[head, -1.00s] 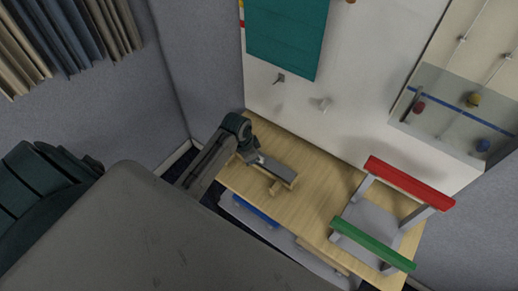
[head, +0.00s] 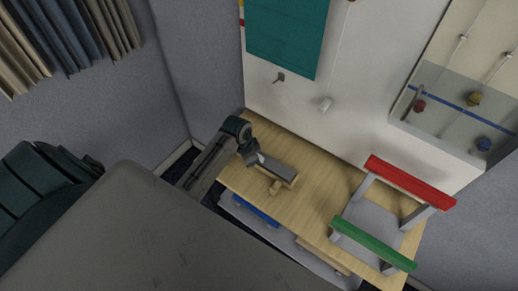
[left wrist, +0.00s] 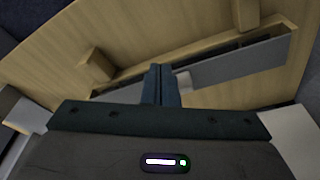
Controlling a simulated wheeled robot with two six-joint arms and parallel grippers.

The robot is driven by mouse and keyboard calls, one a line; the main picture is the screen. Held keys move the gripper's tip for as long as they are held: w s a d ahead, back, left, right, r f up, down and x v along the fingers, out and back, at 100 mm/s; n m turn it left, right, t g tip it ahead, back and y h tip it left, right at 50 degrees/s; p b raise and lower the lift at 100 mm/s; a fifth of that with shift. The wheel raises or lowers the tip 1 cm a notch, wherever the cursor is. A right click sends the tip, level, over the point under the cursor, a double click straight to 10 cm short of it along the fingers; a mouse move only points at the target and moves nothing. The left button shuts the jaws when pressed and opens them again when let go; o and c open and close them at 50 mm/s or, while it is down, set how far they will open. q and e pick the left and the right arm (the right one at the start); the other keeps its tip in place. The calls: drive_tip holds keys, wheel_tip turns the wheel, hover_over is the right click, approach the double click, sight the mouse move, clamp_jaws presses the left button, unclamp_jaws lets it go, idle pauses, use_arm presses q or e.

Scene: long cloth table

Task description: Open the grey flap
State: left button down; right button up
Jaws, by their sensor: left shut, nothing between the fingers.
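The grey flap (head: 277,166) is a narrow grey panel on a low wooden fixture on the wooden table, at the centre of the head view. In the left wrist view the flap (left wrist: 240,62) lies along a slot edged by a wooden strip. My left gripper (left wrist: 161,72) is shut and empty. In the head view my left gripper (head: 257,161) comes down at the flap's left end. My right gripper is not in view.
A wooden peg (left wrist: 96,64) stands beside the slot and a wooden post (left wrist: 245,15) stands beyond it. On the table's right is a grey stand with red (head: 410,183) and green (head: 372,245) bars. A white board (head: 355,80) rises behind the table.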

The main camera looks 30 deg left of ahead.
use_arm(q)
drive_tip(key=shift+f, duration=1.05)
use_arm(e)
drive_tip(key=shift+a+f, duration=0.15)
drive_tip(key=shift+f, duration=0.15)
use_arm(q)
drive_tip(key=shift+w+b, duration=0.2)
drive_tip(key=shift+b, duration=0.1)
drive_tip(key=shift+w, duration=0.8)
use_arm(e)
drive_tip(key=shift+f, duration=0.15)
use_arm(q)
drive_tip(key=shift+w+r, duration=0.15)
drive_tip(key=shift+w, duration=0.05)
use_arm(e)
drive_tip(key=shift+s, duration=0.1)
